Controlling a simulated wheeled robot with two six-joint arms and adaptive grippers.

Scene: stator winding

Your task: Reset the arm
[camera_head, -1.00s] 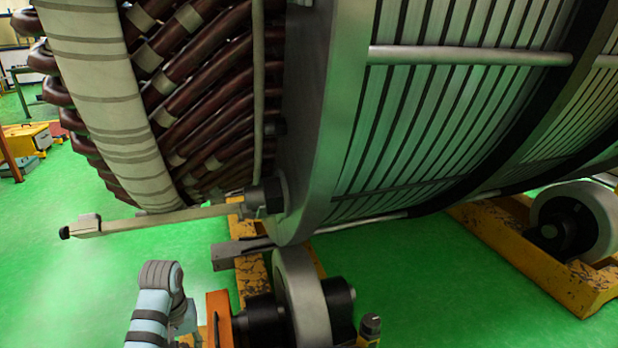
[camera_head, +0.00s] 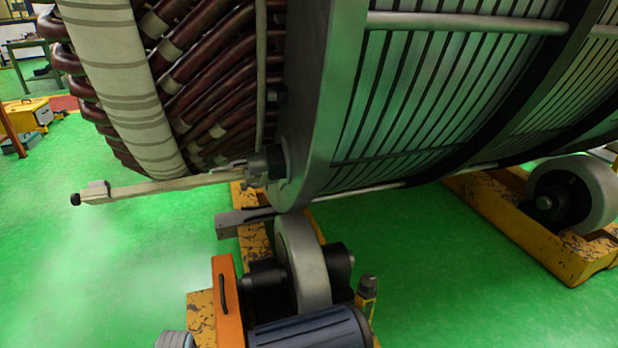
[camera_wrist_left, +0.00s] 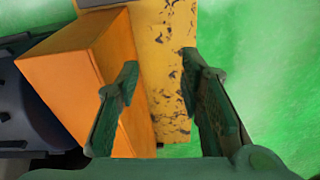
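My left gripper (camera_wrist_left: 160,68) shows in the left wrist view with its two dark green fingers apart and nothing between them. Behind its fingers are an orange block (camera_wrist_left: 80,70) and a worn yellow steel plate (camera_wrist_left: 165,40); I cannot tell whether it touches them. In the head view a small piece of a grey, ribbed arm link of mine (camera_head: 175,340) shows at the bottom edge. No gripper shows in the head view, and my right gripper is out of sight.
The large stator (camera_head: 440,100) with brown windings (camera_head: 215,80) fills the top. It stands over a grey roller (camera_head: 302,265), with an orange block (camera_head: 228,300) and dark blue motor (camera_head: 312,330) close by. A bar (camera_head: 145,188) juts left.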

